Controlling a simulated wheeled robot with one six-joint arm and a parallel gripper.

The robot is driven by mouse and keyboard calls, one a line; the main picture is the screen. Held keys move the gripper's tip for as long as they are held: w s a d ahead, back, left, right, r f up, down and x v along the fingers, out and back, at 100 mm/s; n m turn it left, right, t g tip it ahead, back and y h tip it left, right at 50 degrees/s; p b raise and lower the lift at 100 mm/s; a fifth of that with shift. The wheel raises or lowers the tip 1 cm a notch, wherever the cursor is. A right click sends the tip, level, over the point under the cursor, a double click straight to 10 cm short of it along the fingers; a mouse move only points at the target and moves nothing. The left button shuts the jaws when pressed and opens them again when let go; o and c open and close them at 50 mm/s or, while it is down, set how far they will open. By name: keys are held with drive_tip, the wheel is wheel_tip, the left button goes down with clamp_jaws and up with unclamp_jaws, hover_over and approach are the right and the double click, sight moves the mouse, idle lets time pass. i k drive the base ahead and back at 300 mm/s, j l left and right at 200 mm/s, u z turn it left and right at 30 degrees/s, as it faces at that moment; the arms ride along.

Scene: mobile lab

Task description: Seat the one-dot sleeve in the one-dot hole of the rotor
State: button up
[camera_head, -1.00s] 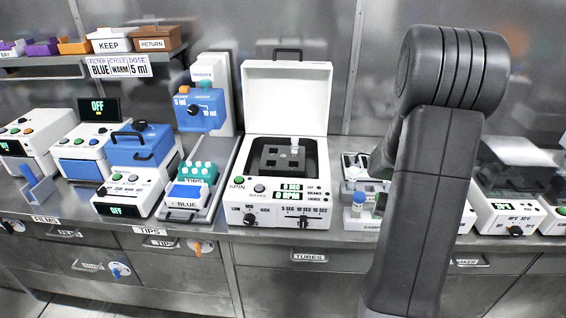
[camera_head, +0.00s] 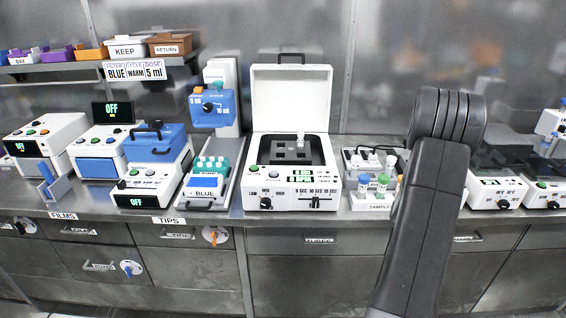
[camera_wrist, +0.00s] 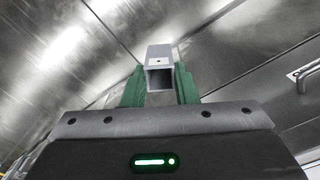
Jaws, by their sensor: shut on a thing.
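My gripper (camera_wrist: 160,88) has green fingers and shows in the wrist view. It is shut on a grey, square, hollow sleeve (camera_wrist: 159,52), which has one small dark dot on its face. The sleeve points away from the wrist, with steel panels beyond it. The rotor (camera_head: 290,152) is the dark block with square holes inside the open white centrifuge (camera_head: 293,181) in the head view. A pale upright piece (camera_head: 301,140) stands at its back right. The dots by the holes are too small to read. In the head view my arm hides the gripper and sleeve.
The centrifuge lid (camera_head: 290,98) stands open at the back. A sample rack (camera_head: 370,199) with capped vials is close to its right, by my arm. A blue dispenser (camera_head: 213,107) and teal-capped tube rack (camera_head: 211,166) stand to its left.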

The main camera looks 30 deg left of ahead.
sight(281, 164)
drive_tip(key=k+u, duration=0.15)
drive_tip(key=u, duration=0.95)
drive_tip(key=i+l+u, duration=0.1)
drive_tip(key=l+u, duration=0.85)
drive_tip(key=k+l, duration=0.05)
drive_tip(key=l, duration=0.05)
